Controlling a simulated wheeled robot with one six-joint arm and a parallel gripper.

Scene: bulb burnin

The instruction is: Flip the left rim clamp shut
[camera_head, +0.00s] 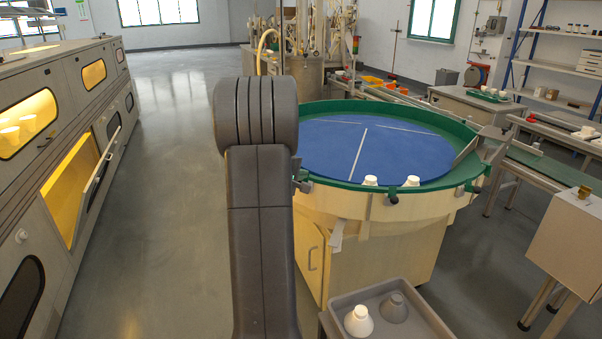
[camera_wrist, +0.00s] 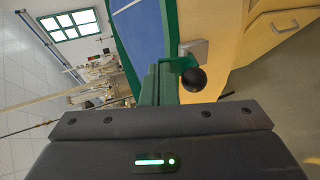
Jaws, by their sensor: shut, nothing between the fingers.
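The left rim clamp shows in the wrist view as a grey block (camera_wrist: 195,50) on the rim with a green bracket and a black ball knob (camera_wrist: 193,80). My gripper (camera_wrist: 158,72) is shut and empty, its fingers beside the bracket, just left of the knob in that picture. I cannot tell whether they touch. In the head view the left clamp (camera_head: 303,184) shows at the left edge of the green rim (camera_head: 340,188), partly behind my arm, and my gripper is hidden there. I cannot tell the clamp's exact lever angle.
The round table has a blue top (camera_head: 400,155) with two white pieces (camera_head: 370,181) near its front rim. Another clamp (camera_head: 391,199) sits on the front rim. A grey tray (camera_head: 425,320) with a white and a grey piece stands below. Open floor (camera_head: 170,180) lies left of my arm.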

